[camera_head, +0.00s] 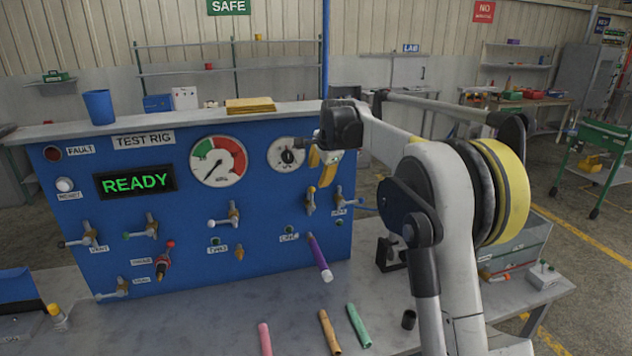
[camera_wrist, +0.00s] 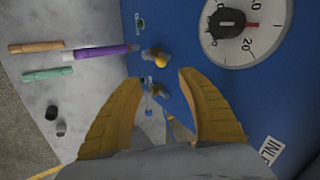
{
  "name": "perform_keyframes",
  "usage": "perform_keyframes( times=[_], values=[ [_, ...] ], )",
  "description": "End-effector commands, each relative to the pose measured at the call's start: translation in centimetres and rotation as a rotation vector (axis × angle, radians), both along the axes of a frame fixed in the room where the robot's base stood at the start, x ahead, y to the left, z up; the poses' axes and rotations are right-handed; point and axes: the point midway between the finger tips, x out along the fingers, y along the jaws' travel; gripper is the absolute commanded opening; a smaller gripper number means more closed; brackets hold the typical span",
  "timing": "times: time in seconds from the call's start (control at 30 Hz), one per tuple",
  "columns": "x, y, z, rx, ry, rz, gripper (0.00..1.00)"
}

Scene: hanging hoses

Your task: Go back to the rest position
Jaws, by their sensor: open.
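My gripper (camera_head: 325,165) is raised in front of the right part of the blue test rig panel (camera_head: 135,205), just right of and below the smaller gauge (camera_head: 287,155). Its yellow fingers are apart, with nothing held between them in the wrist view (camera_wrist: 160,80). A purple hose (camera_head: 319,257) hangs from a fitting low on the panel, its pale end down over the table; it also shows in the wrist view (camera_wrist: 105,52). My gripper is above it and apart from it.
Pink (camera_head: 264,339), orange (camera_head: 329,332) and green (camera_head: 358,325) hoses lie on the grey table (camera_head: 210,310). A black cup-like part (camera_head: 408,319) stands nearby. Valve handles (camera_head: 228,214) stick out of the panel. A blue cup (camera_head: 99,106) stands on the rig's top shelf. A clear-sided box (camera_head: 520,250) is at the right.

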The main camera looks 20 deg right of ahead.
Motion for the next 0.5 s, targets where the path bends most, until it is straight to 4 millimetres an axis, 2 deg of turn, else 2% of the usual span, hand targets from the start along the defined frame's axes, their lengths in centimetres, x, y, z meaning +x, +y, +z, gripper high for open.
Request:
perform_keyframes(
  times=[0.4, 0.5],
  values=[
    [-0.5, 0.0, 0.7, -0.001, 0.000, 0.001, 0.46],
    [-1.4, 0.2, 0.8, -0.014, -0.001, 0.022, 0.46]
  ],
)
